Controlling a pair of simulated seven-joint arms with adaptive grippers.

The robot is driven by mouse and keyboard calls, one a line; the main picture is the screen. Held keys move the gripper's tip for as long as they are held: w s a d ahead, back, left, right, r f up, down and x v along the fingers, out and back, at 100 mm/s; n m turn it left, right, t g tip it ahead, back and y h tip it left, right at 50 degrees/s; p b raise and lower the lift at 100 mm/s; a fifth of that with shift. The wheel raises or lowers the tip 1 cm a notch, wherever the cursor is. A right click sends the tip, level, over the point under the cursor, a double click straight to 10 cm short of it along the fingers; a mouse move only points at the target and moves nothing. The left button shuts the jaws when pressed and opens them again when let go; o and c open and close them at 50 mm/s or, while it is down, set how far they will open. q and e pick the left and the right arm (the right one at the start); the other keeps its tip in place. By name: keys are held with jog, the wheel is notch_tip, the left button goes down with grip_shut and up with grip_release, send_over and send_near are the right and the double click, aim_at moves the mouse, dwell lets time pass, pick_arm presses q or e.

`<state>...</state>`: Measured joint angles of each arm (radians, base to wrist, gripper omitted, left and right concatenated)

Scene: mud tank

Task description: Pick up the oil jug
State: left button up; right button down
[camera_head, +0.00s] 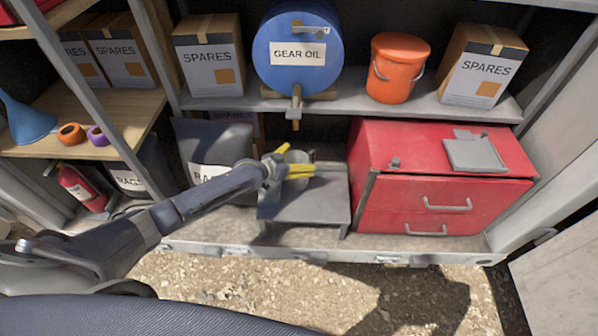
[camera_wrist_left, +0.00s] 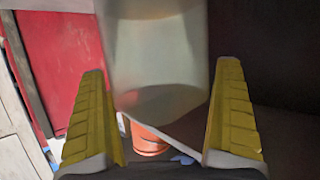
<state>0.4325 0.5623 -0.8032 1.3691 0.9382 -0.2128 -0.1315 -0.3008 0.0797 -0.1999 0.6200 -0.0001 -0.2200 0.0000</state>
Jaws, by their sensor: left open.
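The oil jug appears as a pale, translucent container (camera_head: 297,156), mostly hidden behind my left gripper in the head view. It seems to stand on a low grey stand (camera_head: 312,205) under the gear oil drum. In the left wrist view the jug (camera_wrist_left: 155,45) fills the space between the two yellow fingers, its lower end toward the middle of the picture. My left gripper (camera_head: 301,158) is open, with its fingers on either side of the jug; a gap shows beside the left finger. My right gripper is not in view.
A red drawer cabinet (camera_head: 400,190) stands close to the right of the stand. A blue gear oil drum (camera_head: 270,50) lies on the shelf above, beside an orange bucket (camera_head: 396,75). A dark rag bin (camera_head: 200,150) is on the left. Gravel lies clear in front.

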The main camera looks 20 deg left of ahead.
pick_arm(q)
jog(key=shift+w, duration=0.1)
jog(key=c, duration=1.5)
jog(key=shift+r, duration=0.1)
jog(key=shift+c, duration=0.2)
